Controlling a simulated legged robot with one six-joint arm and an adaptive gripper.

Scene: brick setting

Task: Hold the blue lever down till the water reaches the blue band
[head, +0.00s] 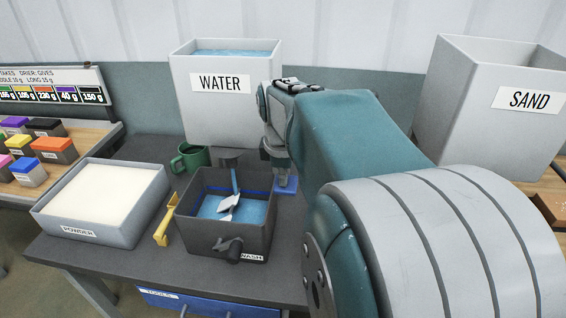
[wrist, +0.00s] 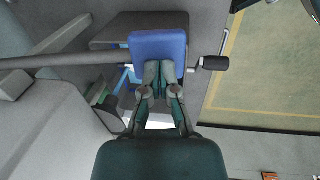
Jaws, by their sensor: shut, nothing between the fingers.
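The blue lever (head: 287,187) is a flat blue pad just right of the wash bin (head: 262,239); it fills the top middle of the wrist view (wrist: 157,42). My gripper (head: 286,178) is shut and empty, pointing down at the pad. In the wrist view its fingertips (wrist: 160,68) overlap the pad's edge; how far the lever is pressed is hard to tell. Pale blue water (head: 257,212) stands in the dark bin. A blue band (head: 257,192) runs along the inner wall, with the water surface seeming a little below it. The grey WATER tank (head: 225,118) stands behind.
A blue-handled tool (head: 234,181) stands in the bin. A green mug (head: 189,160), a yellow object (head: 163,229) and a POWDER tray (head: 62,226) are left of it. A SAND bin (head: 480,105) stands at right. My arm hides much of the bench's right side.

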